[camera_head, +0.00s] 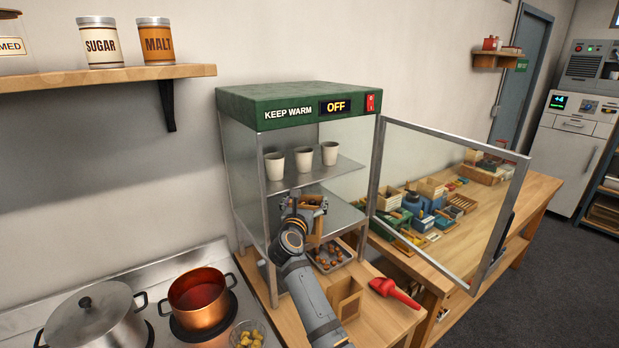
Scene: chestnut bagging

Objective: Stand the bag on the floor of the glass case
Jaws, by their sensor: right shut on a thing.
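The glass case (300,107) has a green top marked KEEP WARM and OFF, and its glass door (455,145) stands open to the right. A shelf (345,166) inside carries three pale cups. The floor of the case (342,212) shows below that shelf. My right gripper (305,204) is at the front opening, low down, below the shelf. It is shut on the bag (316,231), a small tan shape mostly hidden by the gripper and wrist. I cannot tell whether the bag touches the floor. My left gripper is out of view.
A tray of chestnuts (347,253), an open wooden box (345,297) and a red scoop (395,291) lie before the case. A copper pot (199,299) and a lidded pot (92,322) stand on the stove at left. A cluttered workbench (480,207) is behind the door.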

